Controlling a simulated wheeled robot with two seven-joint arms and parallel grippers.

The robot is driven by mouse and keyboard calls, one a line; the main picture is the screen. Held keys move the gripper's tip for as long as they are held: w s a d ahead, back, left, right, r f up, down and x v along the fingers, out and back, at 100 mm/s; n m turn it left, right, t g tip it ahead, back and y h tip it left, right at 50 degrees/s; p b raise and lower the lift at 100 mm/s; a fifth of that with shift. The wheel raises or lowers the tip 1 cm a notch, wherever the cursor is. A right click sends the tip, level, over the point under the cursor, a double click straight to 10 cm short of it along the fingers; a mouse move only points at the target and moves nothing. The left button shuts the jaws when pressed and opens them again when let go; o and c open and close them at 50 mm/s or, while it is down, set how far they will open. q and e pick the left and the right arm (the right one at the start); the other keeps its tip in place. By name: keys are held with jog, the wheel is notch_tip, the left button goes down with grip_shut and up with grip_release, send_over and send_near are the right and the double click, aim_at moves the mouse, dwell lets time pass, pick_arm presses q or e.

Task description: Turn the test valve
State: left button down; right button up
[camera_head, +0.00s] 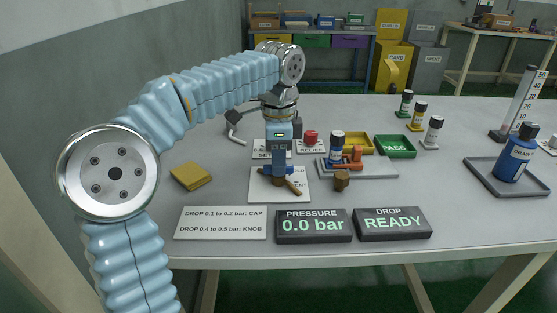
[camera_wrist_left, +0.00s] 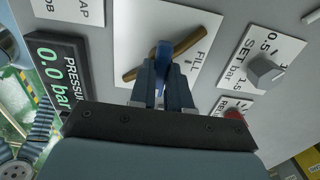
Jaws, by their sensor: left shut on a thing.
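The test valve (camera_head: 293,187) has a brown bar handle over a white plate (camera_head: 262,188) on the table. In the left wrist view the brown bar (camera_wrist_left: 188,42) lies at a slant across the plate, with a bright blue part at its middle. The plate's word FILL is readable there. My left gripper (camera_head: 283,176) points down onto the valve, and its fingers (camera_wrist_left: 163,75) are shut on the valve's middle. The fingers partly hide the handle's centre. The pressure display (camera_head: 313,225) reads 0.0 bar. My right gripper is not in view.
A DROP display (camera_head: 392,222) reads READY. A grey knob (camera_wrist_left: 265,72) on a SET bar scale and a red relief button (camera_head: 311,138) sit close to the gripper. A tray with a bottle (camera_head: 337,148) stands to the right. A yellow sponge-like block (camera_head: 191,176) lies left.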

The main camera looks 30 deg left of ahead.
pick_arm(q)
jog(key=shift+n, duration=0.3)
jog(key=n, duration=0.3)
jog(key=shift+n, duration=0.3)
jog(key=n, duration=0.4)
jog(key=shift+n, duration=0.3)
jog(key=n, duration=0.4)
jog(key=shift+n, duration=2.5)
jog(key=c, duration=1.1)
grip_release()
